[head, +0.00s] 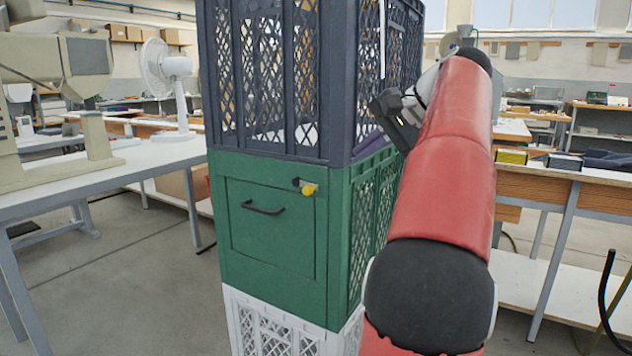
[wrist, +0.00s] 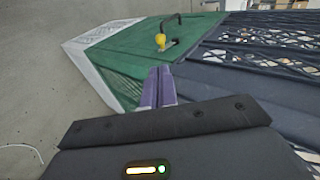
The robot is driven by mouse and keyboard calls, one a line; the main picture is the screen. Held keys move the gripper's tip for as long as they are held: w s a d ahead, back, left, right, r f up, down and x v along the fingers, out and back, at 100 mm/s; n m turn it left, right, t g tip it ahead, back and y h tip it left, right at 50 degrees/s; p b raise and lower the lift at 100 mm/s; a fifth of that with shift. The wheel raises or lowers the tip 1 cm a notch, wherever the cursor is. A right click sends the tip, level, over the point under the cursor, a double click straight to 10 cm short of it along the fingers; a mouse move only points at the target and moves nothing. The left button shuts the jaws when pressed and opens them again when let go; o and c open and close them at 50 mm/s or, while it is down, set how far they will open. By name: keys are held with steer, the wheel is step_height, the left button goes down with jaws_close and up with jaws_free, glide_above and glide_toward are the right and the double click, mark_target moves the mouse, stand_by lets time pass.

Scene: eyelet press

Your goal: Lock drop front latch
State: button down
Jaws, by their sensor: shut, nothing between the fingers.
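The drop front (head: 272,230) is a green panel in the face of the green middle crate (head: 228,286), flush and upright, with a black bar handle (head: 263,208). The yellow latch knob (head: 309,188) sits at the panel's upper right corner, with a small dark piece beside it. In the wrist view the latch (wrist: 160,42) shows beyond my fingertips, apart from them, with the handle (wrist: 178,20) behind. My gripper (wrist: 159,70) has purple fingers pressed together, empty. In the head view my gripper is beside the crates' right side, its fingers partly hidden.
A dark blue lattice crate (head: 270,154) stands on the green one, and a white crate (head: 245,318) is underneath. A left table (head: 150,158) holds a machine and a white fan (head: 168,75). A workbench (head: 535,176) stands at right. The floor before the left table is clear.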

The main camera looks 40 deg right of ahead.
mark_target(311, 190)
stand_by(0.3)
steer(key=b+x, duration=0.3)
steer(key=x, duration=1.1)
steer(key=shift+s+d+f+b, duration=0.1)
steer(key=shift+f+b, duration=0.05)
steer(key=shift+b, duration=0.15)
steer(key=shift+f, duration=0.1)
steer(key=shift+t, duration=0.3)
